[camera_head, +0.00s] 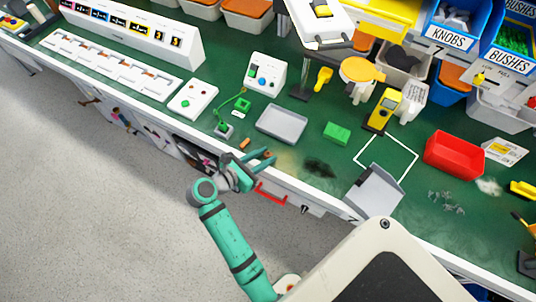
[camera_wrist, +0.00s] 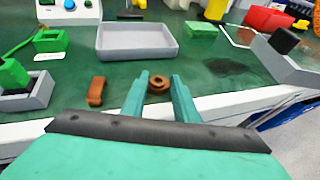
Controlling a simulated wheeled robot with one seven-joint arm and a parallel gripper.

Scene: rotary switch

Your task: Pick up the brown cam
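A small round brown piece with a dark centre (camera_wrist: 158,84), which looks like the brown cam, lies on the green bench top near its front edge. In the wrist view it shows between the two fingers, and I cannot tell whether they touch it. A longer orange-brown piece (camera_wrist: 96,91) lies to its left; it also shows in the head view (camera_head: 244,143). My gripper (camera_head: 268,157) is open at the front edge of the bench, its teal fingers apart. The fingers also show in the wrist view (camera_wrist: 160,77).
A grey tray (camera_head: 282,123) lies behind the gripper, with a green block (camera_head: 337,132) to its right. A grey box with a green part (camera_wrist: 25,92) is at left. A red drawer handle (camera_head: 270,194) is below the edge. A grey angled holder (camera_head: 374,190) stands at right.

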